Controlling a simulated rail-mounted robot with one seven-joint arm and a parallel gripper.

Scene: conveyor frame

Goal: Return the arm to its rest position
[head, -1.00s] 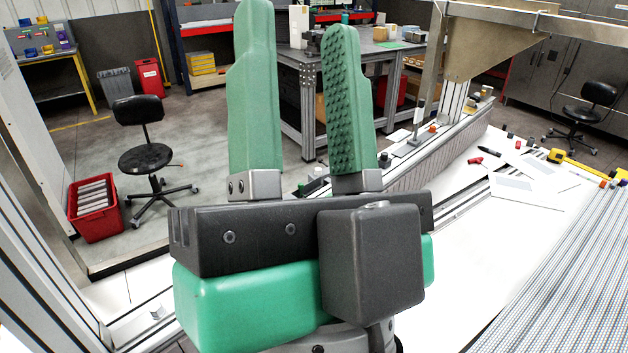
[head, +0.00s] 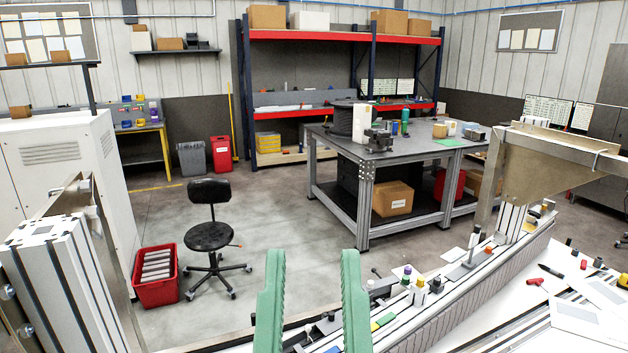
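My gripper (head: 312,290) shows at the bottom centre of the head view. Its two green fingers point up and stand apart, with a clear gap between them and nothing held. The finger bases, the gripper body and the rest of the arm are below the picture's lower edge. The fingers appear in front of the conveyor frame's near rail, and I cannot tell how far they are from it.
A conveyor rail (head: 455,300) with small coloured parts runs to the right, beside a white surface (head: 512,318) with tools and papers. A metal bracket (head: 545,165) rises at right. A white machine post (head: 62,285) stands at left. A chair (head: 209,237) and red bin (head: 156,277) stand beyond.

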